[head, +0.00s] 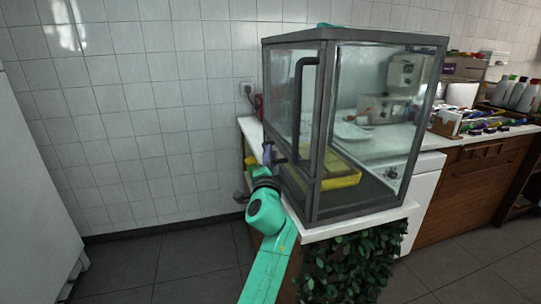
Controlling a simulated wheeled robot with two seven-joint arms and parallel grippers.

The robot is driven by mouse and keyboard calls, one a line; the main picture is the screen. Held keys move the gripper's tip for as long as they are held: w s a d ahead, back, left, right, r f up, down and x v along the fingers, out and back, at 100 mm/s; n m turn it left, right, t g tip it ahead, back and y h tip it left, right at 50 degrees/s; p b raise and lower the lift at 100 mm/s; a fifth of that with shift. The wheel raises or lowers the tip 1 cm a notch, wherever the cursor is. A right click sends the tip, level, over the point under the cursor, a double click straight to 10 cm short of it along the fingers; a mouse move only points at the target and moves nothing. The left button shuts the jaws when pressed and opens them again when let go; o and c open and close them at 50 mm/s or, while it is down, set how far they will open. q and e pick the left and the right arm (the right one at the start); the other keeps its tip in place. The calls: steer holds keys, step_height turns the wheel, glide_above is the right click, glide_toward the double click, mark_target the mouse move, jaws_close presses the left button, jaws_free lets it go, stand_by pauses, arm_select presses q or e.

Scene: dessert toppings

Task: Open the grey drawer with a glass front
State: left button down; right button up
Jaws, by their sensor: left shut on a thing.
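The grey-framed glass case (380,42) stands on a white-topped counter. Its left face has a glass panel with a long black upright handle (300,95). Below that panel is a low grey drawer with a glass front (295,182), near the case's bottom. My left arm reaches up from the bottom of the view, and my left gripper (270,158) is at the left face, at the height of the drawer's top edge. It is shut on what looks like the drawer's handle; the contact is small and partly hidden. My right gripper is not in view.
A yellow tray (343,181) shows through the glass. Leafy greenery (350,265) covers the counter front below the case. A wooden cabinet (470,190) with bottles and small items stands at right. The floor (180,270) left of my arm is clear.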

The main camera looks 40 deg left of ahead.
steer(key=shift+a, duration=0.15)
arm_select(q)
steer(key=shift+a, duration=0.1)
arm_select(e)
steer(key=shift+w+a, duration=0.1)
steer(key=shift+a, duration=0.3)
arm_select(q)
steer(key=shift+r, duration=0.1)
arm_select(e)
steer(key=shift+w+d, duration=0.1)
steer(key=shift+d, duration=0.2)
arm_select(q)
steer(key=shift+s+a, duration=0.1)
